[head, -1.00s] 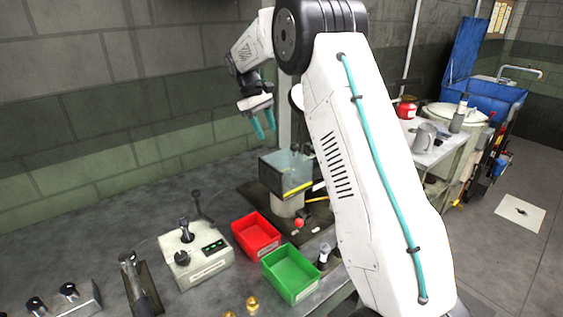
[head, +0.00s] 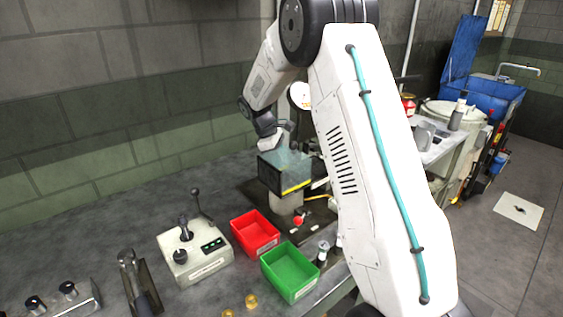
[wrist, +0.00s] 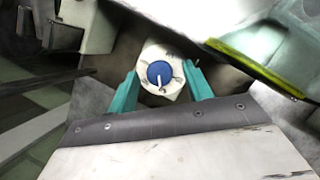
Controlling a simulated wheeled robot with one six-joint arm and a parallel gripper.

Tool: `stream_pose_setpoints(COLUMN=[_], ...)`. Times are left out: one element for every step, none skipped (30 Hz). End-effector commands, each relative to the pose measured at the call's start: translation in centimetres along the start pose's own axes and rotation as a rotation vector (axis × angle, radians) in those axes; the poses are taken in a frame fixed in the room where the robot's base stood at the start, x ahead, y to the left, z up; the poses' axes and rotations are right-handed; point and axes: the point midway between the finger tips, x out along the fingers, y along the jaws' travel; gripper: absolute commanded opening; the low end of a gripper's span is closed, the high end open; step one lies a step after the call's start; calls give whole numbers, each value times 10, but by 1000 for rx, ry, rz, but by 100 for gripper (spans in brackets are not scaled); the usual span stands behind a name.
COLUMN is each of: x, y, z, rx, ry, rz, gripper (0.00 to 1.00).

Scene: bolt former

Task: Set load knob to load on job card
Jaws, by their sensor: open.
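In the wrist view, a round blue knob (wrist: 160,74) with a pale pointer sits on a white round face (wrist: 150,55). My gripper (wrist: 161,71) is open, with one teal finger on each side of the white face. I cannot tell whether the fingers touch it. In the head view, my gripper's fingers are hidden at the clear guard box (head: 284,172) of the machine on the bench. No marks on the knob's face are readable. No job card can be made out for certain.
A red tray (head: 254,233), a green tray (head: 291,272) and a control box (head: 194,256) with a lever stand on the bench in front of the machine. A yellow-edged clear panel (wrist: 255,65) lies close to my gripper's right. A block wall runs behind.

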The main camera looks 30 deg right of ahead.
Motion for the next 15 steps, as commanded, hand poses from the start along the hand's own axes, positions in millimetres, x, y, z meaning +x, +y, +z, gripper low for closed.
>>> stream_pose_setpoints(x=[0, 1, 0, 0, 0, 0, 0, 0, 0, 0, 0, 0, 0, 0, 0], y=[0, 0, 0, 0, 0, 0, 0, 0, 0, 0, 0, 0, 0, 0, 0], z=[0, 0, 0, 0, 0, 0, 0, 0, 0, 0, 0, 0, 0, 0, 0], rx=[0, 0, 0, 0, 0, 0, 0, 0, 0, 0, 0, 0, 0, 1, 1], ry=[0, 0, 0, 0, 0, 0, 0, 0, 0, 0, 0, 0, 0, 0, 0], rz=[0, 0, 0, 0, 0, 0, 0, 0, 0, 0, 0, 0, 0, 0, 0], gripper=[50, 50, 50, 50, 50, 50, 42, 34, 22, 14, 6, 6, 6, 6, 6])
